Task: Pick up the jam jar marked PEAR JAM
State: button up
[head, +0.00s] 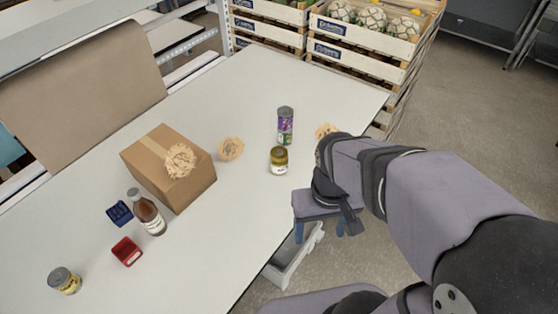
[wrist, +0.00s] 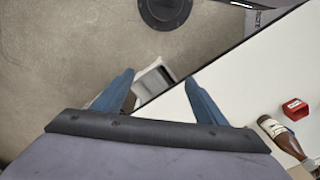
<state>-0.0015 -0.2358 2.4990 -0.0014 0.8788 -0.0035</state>
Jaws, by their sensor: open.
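A small jar with a dark lid and yellow-green contents (head: 279,160) stands upright near the table's right edge in the head view. Just behind it stands a taller can or jar with a purple and green label (head: 285,125). Another jar with a grey lid and yellow label (head: 65,281) stands at the front left. I cannot read PEAR JAM on any of them. My gripper (head: 325,230) is open and empty, pointing down beyond the table's right edge, right of and nearer than the yellow-green jar. Its blue fingers are spread in the wrist view (wrist: 159,82), which shows no jar.
A grey bin (head: 293,258) is below the edge. Crates (head: 365,45) stand behind.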

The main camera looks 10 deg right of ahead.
jog(key=w+d+f+n+h+b, duration=0.2)
jog(key=w+d+n+h+b, duration=0.25)
jog(key=d+n+h, duration=0.35)
notch_tip(320, 180, up, 2)
jog(key=r+n+t+h+b, duration=0.1)
jog(key=n+t+h+b, duration=0.35)
jog(key=n+t, duration=1.25)
send_over(275, 158)
jog(key=b, duration=0.1)
jog(key=n+g+y, duration=0.1)
jog(key=n+g, duration=0.2)
jog(key=f, duration=1.2)
jog(key=shift+s+a, duration=0.3)
jog(key=shift+w+d+r+p, duration=0.1)
jog(key=shift+w+d+p, duration=0.45)
jog(key=shift+p, duration=0.15)
jog(key=shift+w+d, duration=0.15)
jog(key=shift+w, duration=0.15)
jog(key=shift+w+d+p, duration=0.4)
jog(key=shift+w+p, duration=0.05)
jog(key=shift+p, duration=0.25)
jog(key=p+x, duration=0.2)
jog(key=x, duration=0.1)
jog(key=shift+w+d, duration=0.25)
jog(key=shift+w, duration=0.15)
